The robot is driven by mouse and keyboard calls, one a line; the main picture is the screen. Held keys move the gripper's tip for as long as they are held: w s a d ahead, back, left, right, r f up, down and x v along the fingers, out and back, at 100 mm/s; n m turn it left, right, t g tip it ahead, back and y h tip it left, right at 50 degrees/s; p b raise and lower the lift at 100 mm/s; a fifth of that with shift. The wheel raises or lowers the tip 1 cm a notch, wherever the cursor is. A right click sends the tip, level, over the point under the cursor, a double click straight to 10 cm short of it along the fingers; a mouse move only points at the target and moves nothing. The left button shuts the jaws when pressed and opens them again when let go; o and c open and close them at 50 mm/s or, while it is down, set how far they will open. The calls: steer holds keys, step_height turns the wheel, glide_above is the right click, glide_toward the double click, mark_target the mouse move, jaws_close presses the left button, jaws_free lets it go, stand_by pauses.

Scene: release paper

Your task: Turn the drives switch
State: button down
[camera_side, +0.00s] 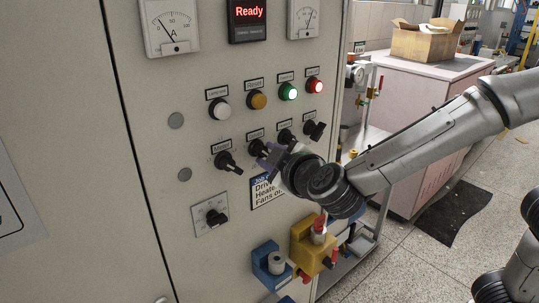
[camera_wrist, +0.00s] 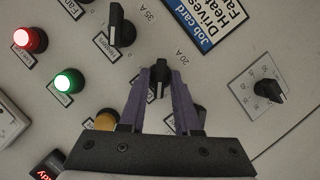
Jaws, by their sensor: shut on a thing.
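My gripper (camera_side: 270,158) is at the row of black rotary switches on the cabinet front, at the second switch from the left. In the wrist view, its two purple fingers (camera_wrist: 161,70) are shut on a black switch knob (camera_wrist: 158,80), one finger on each side. The label by this knob is mostly hidden, so I cannot read whether it says drives. The job card (camera_wrist: 208,22) lists drives; it also shows in the side view (camera_side: 266,191), partly covered by my gripper.
Neighbouring black knobs stand close on both sides: one (camera_side: 228,162) at left and one (camera_side: 286,136) at right. White, amber, green and red lamps (camera_side: 288,91) sit above.

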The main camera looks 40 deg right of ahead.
steer(key=shift+a, duration=0.1)
stand_by(0.3)
steer(key=c, duration=0.9)
jaws_free()
steer(key=v, duration=1.3)
steer(key=shift+s+a+r, duration=0.1)
steer(key=shift+s, duration=0.2)
